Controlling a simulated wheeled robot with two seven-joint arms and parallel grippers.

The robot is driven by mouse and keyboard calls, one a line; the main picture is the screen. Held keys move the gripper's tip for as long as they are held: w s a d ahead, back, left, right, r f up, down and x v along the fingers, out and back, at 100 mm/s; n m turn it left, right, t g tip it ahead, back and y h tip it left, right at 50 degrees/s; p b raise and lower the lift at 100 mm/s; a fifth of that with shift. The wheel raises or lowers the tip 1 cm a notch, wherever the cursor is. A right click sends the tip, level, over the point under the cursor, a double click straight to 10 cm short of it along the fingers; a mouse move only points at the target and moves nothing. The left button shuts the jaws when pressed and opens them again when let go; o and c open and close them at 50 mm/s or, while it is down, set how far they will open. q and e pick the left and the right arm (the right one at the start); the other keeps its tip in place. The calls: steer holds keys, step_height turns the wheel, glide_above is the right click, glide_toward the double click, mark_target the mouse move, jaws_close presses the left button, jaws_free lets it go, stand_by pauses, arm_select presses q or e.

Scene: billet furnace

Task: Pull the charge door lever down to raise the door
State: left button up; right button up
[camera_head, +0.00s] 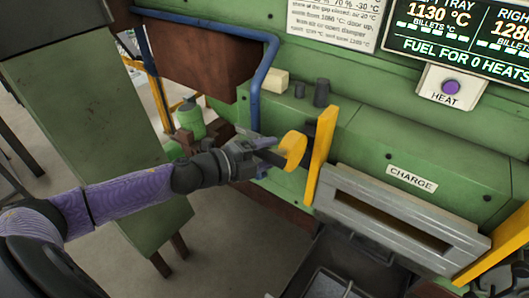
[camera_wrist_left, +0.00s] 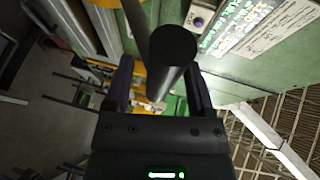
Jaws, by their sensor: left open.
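The charge door (camera_head: 395,218) is a grey metal frame with a dark slot, below the CHARGE label (camera_head: 411,179) on the green furnace. Left of it is a yellow round piece (camera_head: 294,150), with a dark bar reaching toward my left gripper; I take this for the lever. My left gripper (camera_head: 268,150) is at the bar, its fingers open. In the left wrist view a dark round-ended bar (camera_wrist_left: 173,50) shows between the two open fingers (camera_wrist_left: 160,88). I cannot tell whether they touch it. My right gripper is not in view.
A yellow upright (camera_head: 320,155) stands between the lever and the door, with another yellow bar (camera_head: 500,248) at the right. A blue pipe (camera_head: 262,75) runs down behind my left gripper. A HEAT button (camera_head: 451,87) and a display (camera_head: 465,35) are above. A green bottle (camera_head: 190,118) stands behind my forearm.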

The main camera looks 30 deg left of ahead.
arm_select(q)
steer(key=c, duration=0.9)
steer(key=shift+r, duration=0.15)
jaws_close()
